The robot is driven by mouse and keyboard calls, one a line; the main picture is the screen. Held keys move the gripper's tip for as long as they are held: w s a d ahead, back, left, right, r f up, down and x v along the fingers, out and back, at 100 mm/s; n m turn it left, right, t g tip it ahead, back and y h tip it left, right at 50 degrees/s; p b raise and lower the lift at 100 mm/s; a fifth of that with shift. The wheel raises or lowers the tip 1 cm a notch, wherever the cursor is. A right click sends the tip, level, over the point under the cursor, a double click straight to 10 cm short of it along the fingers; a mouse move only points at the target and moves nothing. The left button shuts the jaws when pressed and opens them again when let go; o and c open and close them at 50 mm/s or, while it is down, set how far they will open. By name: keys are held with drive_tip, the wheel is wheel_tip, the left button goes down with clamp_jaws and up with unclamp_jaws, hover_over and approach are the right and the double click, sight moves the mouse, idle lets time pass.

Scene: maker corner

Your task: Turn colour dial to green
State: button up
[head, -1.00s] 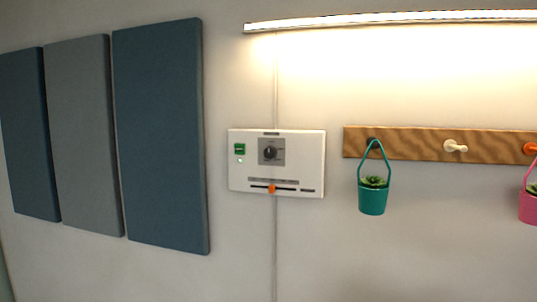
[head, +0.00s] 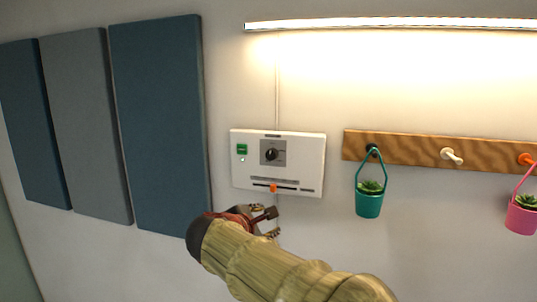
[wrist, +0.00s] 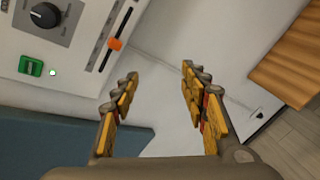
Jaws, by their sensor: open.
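The colour dial (head: 271,154) is a round black knob on a grey square plate, on a white wall panel (head: 308,150). It also shows at the upper left of the wrist view (wrist: 45,15), with a pale pointer mark on it. Its lettering is too small to read. My gripper (head: 268,222) is in front of the wall, just below the panel in the head view. In the wrist view my gripper (wrist: 158,80) is open, with nothing between its fingers. The dial lies outside the fingers, up and to the left.
The panel also has a green switch (head: 242,149) and an orange slider (head: 272,188). A wooden peg rail (head: 410,148) at right holds a teal pot (head: 369,204) and a pink pot (head: 521,219). Blue panels (head: 158,130) are at left.

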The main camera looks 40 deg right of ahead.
sight(270, 156)
drive_tip(key=w+d+r+n+t+h, duration=0.1)
drive_tip(key=w+r+n+h, duration=0.15)
drive_tip(key=r, duration=0.45)
drive_tip(key=w+d+r+n+t+h, duration=0.1)
drive_tip(key=w+r+n+t, duration=0.1)
drive_tip(key=r+n, duration=0.3)
drive_tip(key=shift+n, duration=0.55)
drive_tip(key=w+d, duration=0.1)
drive_tip(key=d, duration=0.1)
drive_tip(key=w+d+r, duration=0.1)
drive_tip(key=w+d, duration=0.1)
drive_tip(key=w+d+r, duration=0.1)
drive_tip(key=d, duration=0.1)
drive_tip(key=shift+w+p, duration=0.15)
drive_tip(key=shift+p, duration=0.15)
drive_tip(key=shift+a, duration=0.1)
drive_tip(key=c, duration=1.1)
clamp_jaws()
